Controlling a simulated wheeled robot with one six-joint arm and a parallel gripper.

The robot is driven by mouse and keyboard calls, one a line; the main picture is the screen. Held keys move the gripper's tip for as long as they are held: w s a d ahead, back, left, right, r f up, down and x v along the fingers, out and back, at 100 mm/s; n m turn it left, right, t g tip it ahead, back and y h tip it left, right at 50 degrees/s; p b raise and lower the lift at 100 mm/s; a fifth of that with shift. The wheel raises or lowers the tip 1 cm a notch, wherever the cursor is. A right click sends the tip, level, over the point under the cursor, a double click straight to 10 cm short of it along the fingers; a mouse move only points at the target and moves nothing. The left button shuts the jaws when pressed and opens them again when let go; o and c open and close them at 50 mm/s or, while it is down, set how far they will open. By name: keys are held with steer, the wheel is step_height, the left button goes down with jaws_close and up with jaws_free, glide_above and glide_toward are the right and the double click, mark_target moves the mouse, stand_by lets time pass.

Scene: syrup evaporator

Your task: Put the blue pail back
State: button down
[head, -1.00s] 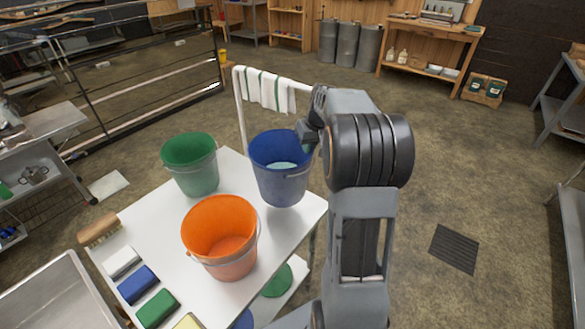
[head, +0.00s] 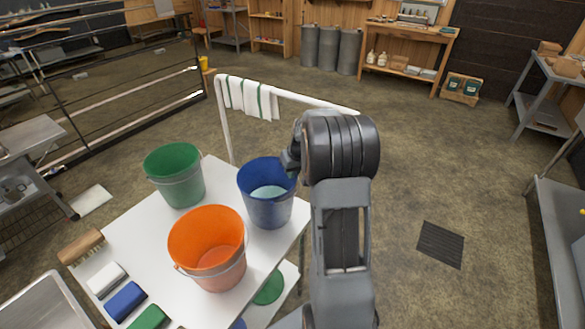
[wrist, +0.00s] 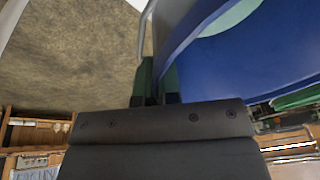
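The blue pail (head: 268,212) is upright at the right corner of the white table top (head: 135,220), with something pale blue inside. I cannot tell whether its base touches the table. My gripper (head: 292,163) is at the pail's right rim, shut on it; my arm partly hides the fingers. In the wrist view the pail (wrist: 235,60) fills the upper right, and the green-padded fingers (wrist: 153,85) are close together at its rim. The green pail (head: 178,190) stands to its left, and the orange pail (head: 215,268) stands in front.
A brush (head: 82,247) and several coloured blocks lie along the table's left edge. A rail with a striped towel (head: 248,97) rises behind the table. A lower shelf holds a green round thing (head: 269,288). Open floor lies to the right, with a dark grate (head: 440,245).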

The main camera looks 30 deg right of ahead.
steer(key=shift+r, duration=0.1)
steer(key=c, duration=1.7)
jaws_free()
steer(key=o, duration=0.4)
steer(key=shift+c, duration=0.2)
steer(key=a+v, duration=0.1)
steer(key=v, duration=1)
steer(key=s+a+r, duration=0.3)
steer(key=s+a, duration=0.3)
steer(key=a, duration=0.4)
steer(key=s+a+f+n+t, duration=0.1)
steer(key=s+a+f, duration=0.3)
steer(key=s+a, duration=0.5)
steer(key=shift+s+a+h+b, duration=0.25)
steer(key=shift+s+h+b, duration=0.15)
steer(key=shift+s, duration=1.35)
